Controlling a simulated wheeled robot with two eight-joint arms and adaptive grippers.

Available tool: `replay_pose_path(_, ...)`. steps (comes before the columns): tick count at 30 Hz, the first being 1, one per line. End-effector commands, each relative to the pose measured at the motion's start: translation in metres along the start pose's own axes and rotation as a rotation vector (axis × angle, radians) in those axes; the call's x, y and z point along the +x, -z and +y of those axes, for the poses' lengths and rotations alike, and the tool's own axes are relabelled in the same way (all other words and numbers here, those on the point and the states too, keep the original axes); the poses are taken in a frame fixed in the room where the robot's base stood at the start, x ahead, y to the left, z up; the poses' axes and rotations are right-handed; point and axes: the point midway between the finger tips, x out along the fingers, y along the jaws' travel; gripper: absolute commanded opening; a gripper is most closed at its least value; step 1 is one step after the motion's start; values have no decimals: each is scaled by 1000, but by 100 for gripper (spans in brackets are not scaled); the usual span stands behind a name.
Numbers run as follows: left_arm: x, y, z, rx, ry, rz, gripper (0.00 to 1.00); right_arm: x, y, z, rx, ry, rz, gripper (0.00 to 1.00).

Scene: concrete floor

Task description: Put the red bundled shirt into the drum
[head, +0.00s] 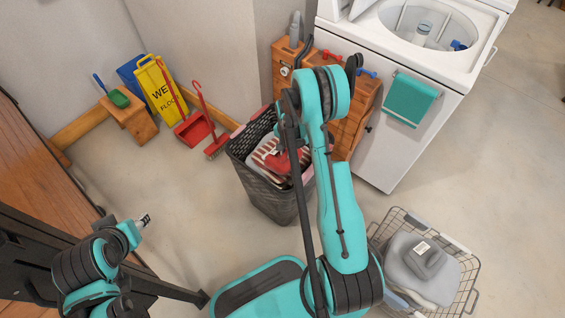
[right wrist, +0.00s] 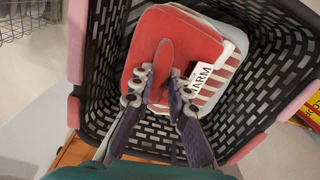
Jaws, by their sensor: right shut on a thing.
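The red bundled shirt (right wrist: 181,35) is in the black laundry basket (right wrist: 268,100), seen in the right wrist view. My right gripper (right wrist: 160,88) is shut on a pinched fold of it. The basket (head: 240,150) also shows in the head view, where my right arm reaches down into it and hides most of the gripper. The washer's drum (head: 405,20) is open at the top right, with a pale post and something blue inside. My left gripper (head: 144,220) is at the lower left, away from the basket; its jaws are too small to read.
Red-and-white striped cloth with a WARM tag (right wrist: 201,79) lies against the red shirt. A wire basket (head: 470,268) of grey folded items stands at the lower right. A teal towel (head: 410,98) hangs on the washer front. A yellow sign (head: 160,88) and red dustpan (head: 193,130) stand left.

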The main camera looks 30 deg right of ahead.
Motion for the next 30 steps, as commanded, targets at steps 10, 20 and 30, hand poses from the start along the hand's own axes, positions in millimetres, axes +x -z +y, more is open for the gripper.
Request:
replay_pose_path(10,-4,3,0,0,0,0,40,-14,0,0,0,0,0,0)
replay_pose_path(20,-18,13,0,0,0,0,40,-50,0,0,0,0,0,0)
replay_pose_path(30,-18,13,0,0,0,0,40,-52,-1,-1,-9,0,0,0)
